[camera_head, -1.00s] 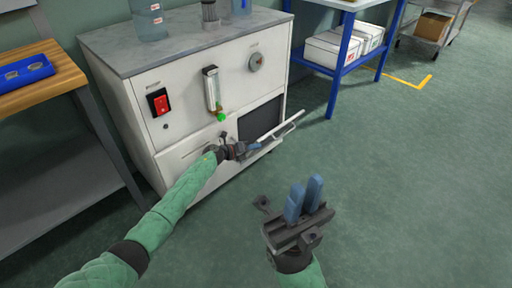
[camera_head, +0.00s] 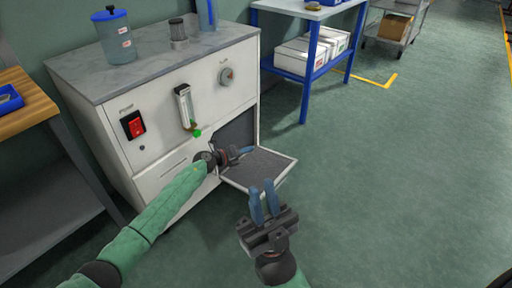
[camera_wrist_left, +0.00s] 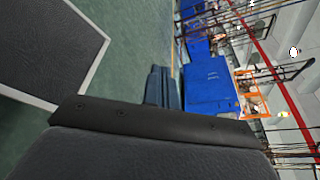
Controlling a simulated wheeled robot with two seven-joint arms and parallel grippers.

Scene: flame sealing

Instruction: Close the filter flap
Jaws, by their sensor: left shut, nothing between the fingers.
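The filter flap (camera_head: 265,168) on the white cabinet (camera_head: 165,180) stands open, folded outward from the lower front. Its dark grey inner face with a pale rim points upward. The dark opening (camera_head: 238,130) behind it is exposed. My left gripper (camera_head: 244,152) is shut and empty, just in front of the opening and above the flap's inner face; I cannot tell if it touches. In the left wrist view the flap (camera_wrist_left: 45,45) shows at the upper left, beside the shut blue fingers (camera_wrist_left: 163,88). My right gripper (camera_head: 264,200) is open and empty, below the flap in the picture.
The cabinet front carries a red switch (camera_head: 133,125), a flow gauge (camera_head: 185,107) and a dial (camera_head: 226,76). A lidded bottle (camera_head: 117,40) stands on top. A wooden bench (camera_head: 25,105) is at the left, a blue-framed table (camera_head: 310,50) behind. The floor to the right is clear.

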